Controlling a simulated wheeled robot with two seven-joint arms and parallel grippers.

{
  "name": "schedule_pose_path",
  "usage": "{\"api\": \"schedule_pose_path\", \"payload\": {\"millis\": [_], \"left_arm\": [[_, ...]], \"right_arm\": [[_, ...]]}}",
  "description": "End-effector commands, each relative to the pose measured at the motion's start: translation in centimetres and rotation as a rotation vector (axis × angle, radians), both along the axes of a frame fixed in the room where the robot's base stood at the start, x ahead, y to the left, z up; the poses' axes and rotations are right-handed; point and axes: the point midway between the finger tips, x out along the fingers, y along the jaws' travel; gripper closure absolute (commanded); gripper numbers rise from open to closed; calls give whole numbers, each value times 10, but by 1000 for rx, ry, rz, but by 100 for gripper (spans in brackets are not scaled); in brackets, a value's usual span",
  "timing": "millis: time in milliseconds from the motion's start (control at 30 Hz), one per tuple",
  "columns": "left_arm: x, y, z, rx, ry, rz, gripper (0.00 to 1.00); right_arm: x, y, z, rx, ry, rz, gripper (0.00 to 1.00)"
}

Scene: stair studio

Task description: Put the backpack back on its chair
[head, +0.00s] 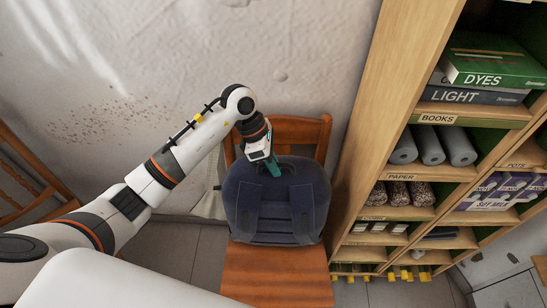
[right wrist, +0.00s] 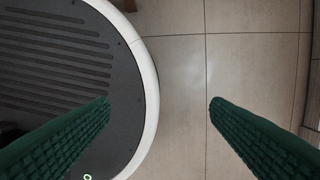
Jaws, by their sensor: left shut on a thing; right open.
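The backpack (head: 277,203) is dark blue with straps across its face. It stands upright over the wooden chair (head: 275,280), close to the chair's backrest. Whether its bottom rests on the seat I cannot tell. My left gripper (head: 272,166) is shut on the backpack at its top edge; its fingertips are partly hidden there. My right gripper (right wrist: 160,103) is open and empty above the tiled floor, in the right wrist view; it does not show in the head view.
Another wooden chair (head: 30,185) is at the left edge. A stained wall (head: 200,60) is behind. Tiled floor (head: 190,245) is clear left of the chair.

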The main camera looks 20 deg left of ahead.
Motion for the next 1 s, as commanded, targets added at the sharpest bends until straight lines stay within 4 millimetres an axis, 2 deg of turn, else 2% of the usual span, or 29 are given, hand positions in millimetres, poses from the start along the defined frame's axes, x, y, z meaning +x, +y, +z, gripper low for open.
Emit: {"api": "schedule_pose_path", "payload": {"millis": [200,567,600,700,1000], "left_arm": [[1,-1,-23,-5,-2,0,100],[1,-1,-28,-3,-5,-1,100],[0,0,-29,0,0,0,81],[0,0,-29,0,0,0,66],[0,0,-27,0,1,0,66]], "right_arm": [[-5,17,6,20,6,0,28],[-6,13,2,17,8,3,28],[-6,12,3,15,8,3,28],[-6,10,3,12,8,4,28],[-6,7,5,9,7,3,28]]}}
